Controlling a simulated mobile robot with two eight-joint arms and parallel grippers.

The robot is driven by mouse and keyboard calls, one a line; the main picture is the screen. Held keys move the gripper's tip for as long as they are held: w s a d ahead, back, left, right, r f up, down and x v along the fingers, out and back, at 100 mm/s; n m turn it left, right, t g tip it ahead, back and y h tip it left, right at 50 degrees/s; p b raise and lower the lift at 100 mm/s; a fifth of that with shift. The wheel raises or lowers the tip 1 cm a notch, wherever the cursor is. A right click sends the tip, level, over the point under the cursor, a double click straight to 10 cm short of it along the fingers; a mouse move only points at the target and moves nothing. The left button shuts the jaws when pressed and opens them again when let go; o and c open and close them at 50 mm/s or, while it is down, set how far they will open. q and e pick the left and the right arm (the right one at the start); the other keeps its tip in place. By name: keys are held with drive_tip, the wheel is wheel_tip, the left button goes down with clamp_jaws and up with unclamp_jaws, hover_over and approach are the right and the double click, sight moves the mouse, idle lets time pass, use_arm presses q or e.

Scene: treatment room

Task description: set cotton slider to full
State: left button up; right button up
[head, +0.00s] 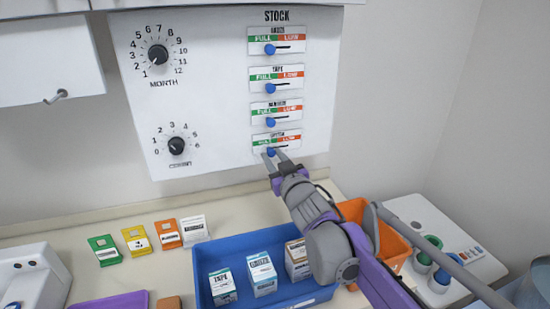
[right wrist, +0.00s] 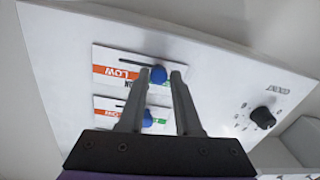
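The cotton slider is the lowest one on the white wall panel's stock column, with a label (head: 289,138) split into green FULL at left and red LOW at right. Its blue knob (head: 271,152) stands on the FULL half, roughly in line with the knobs above. My right gripper (head: 275,156) is open around the knob; contact cannot be told. It also shows in the right wrist view (right wrist: 161,73). My left gripper is not in view.
Three more sliders sit above: gauze (head: 270,49), tape (head: 270,87) and another (head: 270,122). Month (head: 158,55) and count (head: 176,146) dials are at left. Below, a blue tray (head: 232,250) holds boxes, with an orange bin (head: 392,243) to its right.

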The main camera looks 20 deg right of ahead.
drive_tip(key=o, duration=0.4)
drive_tip(key=shift+a, duration=0.25)
drive_tip(key=shift+c, duration=0.2)
drive_tip(key=shift+d, duration=0.1)
drive_tip(key=shift+s, duration=0.15)
drive_tip(key=s, duration=1)
drive_tip(key=shift+s+d+b, duration=0.25)
drive_tip(key=shift+d+b, duration=0.15)
drive_tip(key=shift+b, duration=0.05)
